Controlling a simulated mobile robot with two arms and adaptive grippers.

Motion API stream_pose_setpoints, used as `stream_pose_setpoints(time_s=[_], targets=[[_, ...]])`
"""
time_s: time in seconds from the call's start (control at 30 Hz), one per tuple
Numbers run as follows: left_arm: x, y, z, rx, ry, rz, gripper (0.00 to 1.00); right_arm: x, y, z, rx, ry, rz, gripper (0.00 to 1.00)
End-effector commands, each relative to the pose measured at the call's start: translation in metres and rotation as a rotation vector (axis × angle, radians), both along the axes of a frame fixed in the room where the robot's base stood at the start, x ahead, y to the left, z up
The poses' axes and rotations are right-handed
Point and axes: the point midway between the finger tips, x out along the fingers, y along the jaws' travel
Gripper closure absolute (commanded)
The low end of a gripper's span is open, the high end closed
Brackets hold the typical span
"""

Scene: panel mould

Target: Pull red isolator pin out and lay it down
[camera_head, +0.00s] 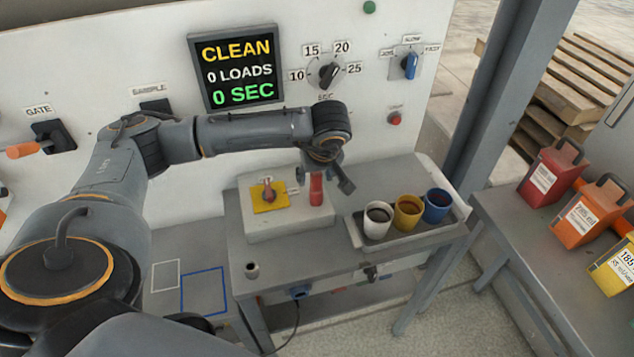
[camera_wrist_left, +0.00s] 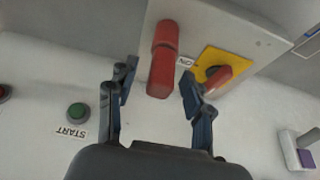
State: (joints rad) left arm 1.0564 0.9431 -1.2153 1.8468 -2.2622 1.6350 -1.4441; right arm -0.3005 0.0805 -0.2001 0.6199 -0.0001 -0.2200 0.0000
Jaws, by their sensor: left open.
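The red isolator pin (camera_head: 316,190) stands at the right part of a pale box (camera_head: 290,224) on the grey bench; it also shows in the left wrist view (camera_wrist_left: 163,62). Next to it is a yellow plate (camera_head: 283,202) with a red rotary switch (camera_head: 268,190), seen too in the wrist view (camera_wrist_left: 222,76). My left gripper (camera_head: 323,178) is over the pin. In the wrist view its fingers (camera_wrist_left: 160,88) are apart, one on each side of the pin, with gaps visible. How the pin sits in the box is hidden. My right gripper is not in view.
A tray (camera_head: 402,236) with white, brown-yellow and blue cups stands right of the box. White and blue outlined areas (camera_head: 203,290) lie bare at the lower left. A panel with a display (camera_head: 238,70) and knobs rises behind. Red, orange and yellow containers (camera_head: 582,216) stand far right.

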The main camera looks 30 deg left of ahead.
Motion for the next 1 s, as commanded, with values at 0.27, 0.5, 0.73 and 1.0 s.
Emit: stream_pose_setpoints(time_s=[0.27,0.5,0.73,1.0], targets=[[0.000,0.000,0.000,0.000,0.000,0.000,0.96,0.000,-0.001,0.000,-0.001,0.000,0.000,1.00],[0.000,0.000,0.001,0.000,0.000,0.001,1.00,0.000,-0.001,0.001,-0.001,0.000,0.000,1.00],[0.000,0.000,0.011,0.001,-0.001,0.001,1.00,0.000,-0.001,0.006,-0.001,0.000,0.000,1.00],[0.000,0.000,0.025,-0.001,-0.001,0.001,1.00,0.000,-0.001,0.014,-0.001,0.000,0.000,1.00]])
